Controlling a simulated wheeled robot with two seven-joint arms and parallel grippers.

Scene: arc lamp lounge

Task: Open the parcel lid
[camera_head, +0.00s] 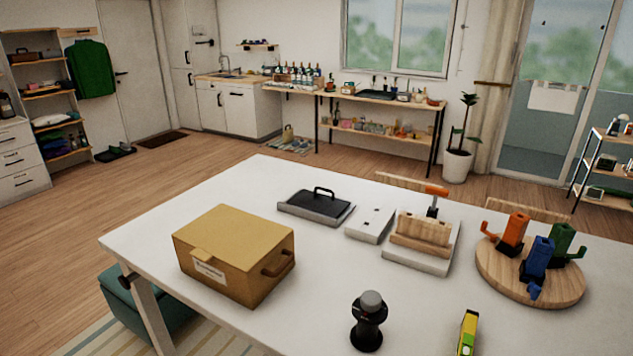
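The parcel (222,268) is a tan box at the left of the white table. Its yellowish lid (235,235) lies flat and closed over the top. A small tab (203,255) hangs over the front edge above a white label (208,272). A brown handle (278,264) is on the right side. Neither of my grippers shows in the head view.
On the white table (310,300) stand a black-lidded tray (316,205), a white plate (370,224), a wooden block on a base (421,235), a round board with coloured pieces (530,268), a black knob-topped object (368,320) and a yellow-green item (467,333). Table left of the parcel is clear.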

